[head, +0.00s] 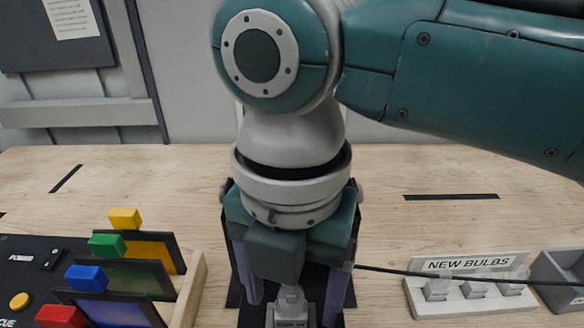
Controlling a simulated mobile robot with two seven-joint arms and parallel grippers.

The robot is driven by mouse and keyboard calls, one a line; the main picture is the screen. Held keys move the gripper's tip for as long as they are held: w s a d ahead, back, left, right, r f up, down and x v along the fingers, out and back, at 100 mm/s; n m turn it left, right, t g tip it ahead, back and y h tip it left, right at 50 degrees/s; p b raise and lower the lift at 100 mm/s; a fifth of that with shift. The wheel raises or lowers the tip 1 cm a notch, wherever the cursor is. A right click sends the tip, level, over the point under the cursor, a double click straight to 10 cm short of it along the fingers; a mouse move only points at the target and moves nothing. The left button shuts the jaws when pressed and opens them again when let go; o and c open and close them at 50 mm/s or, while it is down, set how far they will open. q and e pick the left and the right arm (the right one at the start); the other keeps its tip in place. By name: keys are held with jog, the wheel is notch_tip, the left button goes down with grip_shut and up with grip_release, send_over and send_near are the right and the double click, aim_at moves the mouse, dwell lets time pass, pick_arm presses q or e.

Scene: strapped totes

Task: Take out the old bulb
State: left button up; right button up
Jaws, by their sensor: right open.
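My right gripper (293,308) points down at the bottom middle of the head view. Its fingers are apart, one on each side of a small pale bulb-like piece (291,297). This piece sits on a grey holder (291,317) with a label too small to read. I cannot tell whether the fingers touch it. The gripper body hides what lies behind, and the picture edge cuts off the holder. My left gripper is not in view.
A white rack (416,294) marked NEW BULBS holds 3 bulbs at the right. A grey open box (545,268) stands beside it. A thin black cable (400,272) crosses in front. Colored-handled panels (160,248) stand in a wooden rack at the left.

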jog(key=shift+f, duration=0.25)
grip_shut()
jog(key=c, duration=0.6)
grip_release()
grip_shut()
jog(key=shift+r, duration=0.1)
jog(key=shift+r+p, duration=2.45)
jog(key=shift+p, duration=0.15)
